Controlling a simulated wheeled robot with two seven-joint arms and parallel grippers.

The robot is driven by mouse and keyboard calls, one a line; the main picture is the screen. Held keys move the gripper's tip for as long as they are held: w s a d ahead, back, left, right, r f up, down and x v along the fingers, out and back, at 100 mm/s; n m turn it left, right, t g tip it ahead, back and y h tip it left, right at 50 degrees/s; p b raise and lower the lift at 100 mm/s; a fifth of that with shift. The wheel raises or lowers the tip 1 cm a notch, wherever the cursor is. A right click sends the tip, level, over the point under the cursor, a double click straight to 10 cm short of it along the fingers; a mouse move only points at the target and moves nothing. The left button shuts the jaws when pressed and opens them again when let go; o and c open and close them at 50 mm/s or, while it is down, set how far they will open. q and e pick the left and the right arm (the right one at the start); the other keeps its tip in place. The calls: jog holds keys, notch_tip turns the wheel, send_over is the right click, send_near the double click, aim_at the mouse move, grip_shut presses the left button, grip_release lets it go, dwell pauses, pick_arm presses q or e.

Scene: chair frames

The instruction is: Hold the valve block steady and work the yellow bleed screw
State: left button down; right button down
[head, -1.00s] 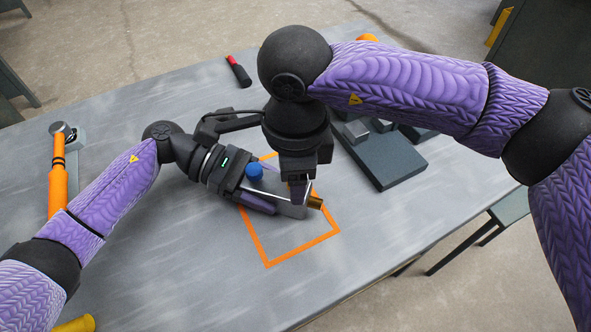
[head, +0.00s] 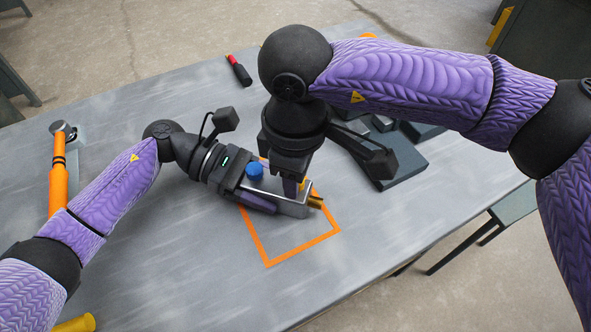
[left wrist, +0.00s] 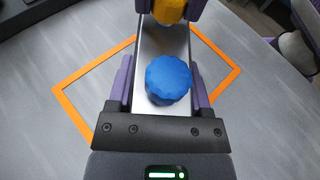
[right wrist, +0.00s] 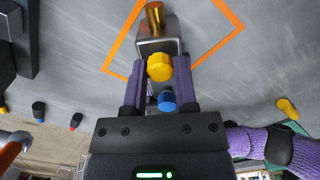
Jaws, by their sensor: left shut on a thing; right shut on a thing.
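The valve block (head: 290,207) is a grey metal block lying inside the orange outline on the table. A blue knob (left wrist: 169,79) stands on its top, and a brass fitting (right wrist: 155,18) sticks out of its end. My left gripper (left wrist: 163,80) is shut on the block, one finger along each side; it also shows in the head view (head: 262,196). My right gripper (right wrist: 160,68) points down from above and is shut on the yellow bleed screw (right wrist: 160,67). In the left wrist view the yellow screw (left wrist: 169,10) sits between the right fingers at the top edge.
The orange square outline (head: 268,265) surrounds the block. An orange-handled tool (head: 58,185) lies at the left, and a red and black marker-like thing (head: 238,70) at the back. A dark fixture (head: 400,172) stands at the right. The front of the table is mostly clear.

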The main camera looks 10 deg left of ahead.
pick_arm(q)
jog(key=shift+f, duration=0.2)
pick_arm(e)
jog(key=m, duration=0.6)
jog(key=shift+s+f+m, duration=0.1)
jog(key=shift+m, duration=0.3)
jog(key=m, duration=0.4)
jog(key=shift+a+m, duration=0.1)
jog(key=shift+m, duration=0.2)
jog(key=shift+c, duration=1.6)
grip_release()
pick_arm(q)
grip_release()
jog(key=v, duration=1.2)
jog(key=shift+r, duration=0.15)
pick_arm(e)
notch_tip(320, 180, up, 12)
